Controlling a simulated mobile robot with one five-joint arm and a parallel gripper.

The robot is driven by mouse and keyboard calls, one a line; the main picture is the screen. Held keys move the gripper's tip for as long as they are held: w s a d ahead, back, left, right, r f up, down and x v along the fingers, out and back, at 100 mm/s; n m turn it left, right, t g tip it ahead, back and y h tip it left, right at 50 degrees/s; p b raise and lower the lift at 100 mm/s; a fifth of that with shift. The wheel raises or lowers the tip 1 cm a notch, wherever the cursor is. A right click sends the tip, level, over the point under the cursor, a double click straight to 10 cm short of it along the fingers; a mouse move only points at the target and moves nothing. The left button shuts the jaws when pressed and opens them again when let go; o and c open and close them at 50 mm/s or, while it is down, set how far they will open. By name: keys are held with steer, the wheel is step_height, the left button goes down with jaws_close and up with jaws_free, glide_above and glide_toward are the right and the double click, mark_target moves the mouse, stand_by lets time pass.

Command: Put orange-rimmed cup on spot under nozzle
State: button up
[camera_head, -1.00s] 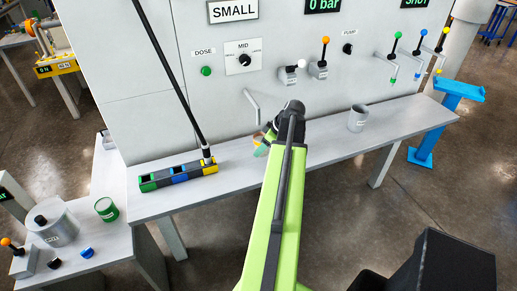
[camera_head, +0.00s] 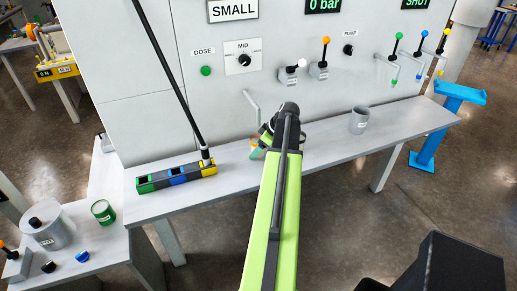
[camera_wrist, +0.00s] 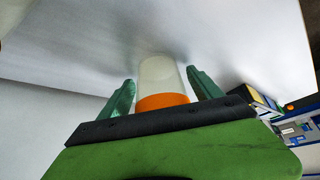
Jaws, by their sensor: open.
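The orange-rimmed cup (camera_wrist: 162,82) is pale and translucent with an orange band. In the wrist view it sits between the two green fingers of my gripper (camera_wrist: 163,92), which are open with a gap on each side of it. In the head view the cup (camera_head: 256,153) is on the bench, mostly hidden behind my gripper (camera_head: 266,138). The bent nozzle pipe (camera_head: 251,102) comes out of the panel just above and left of it. The spot under the nozzle cannot be made out.
A block with coloured sockets (camera_head: 177,178) stands on the bench (camera_head: 330,145) to the left, a black rod rising from it. A grey cup (camera_head: 359,121) stands to the right. A green cup (camera_head: 103,211) and a lidded pot (camera_head: 48,228) are on the left side table.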

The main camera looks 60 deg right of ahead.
steer(key=shift+r, duration=0.1)
steer(key=shift+s+r+p, duration=0.1)
steer(key=shift+r+p, duration=0.25)
steer(key=shift+p, duration=0.1)
steer(key=a+p+v, duration=0.1)
steer(key=p+v, duration=0.8)
steer(key=v, duration=0.2)
steer(key=shift+s+d+r+p, duration=0.15)
steer(key=shift+d+p, duration=0.25)
steer(key=shift+d, duration=0.1)
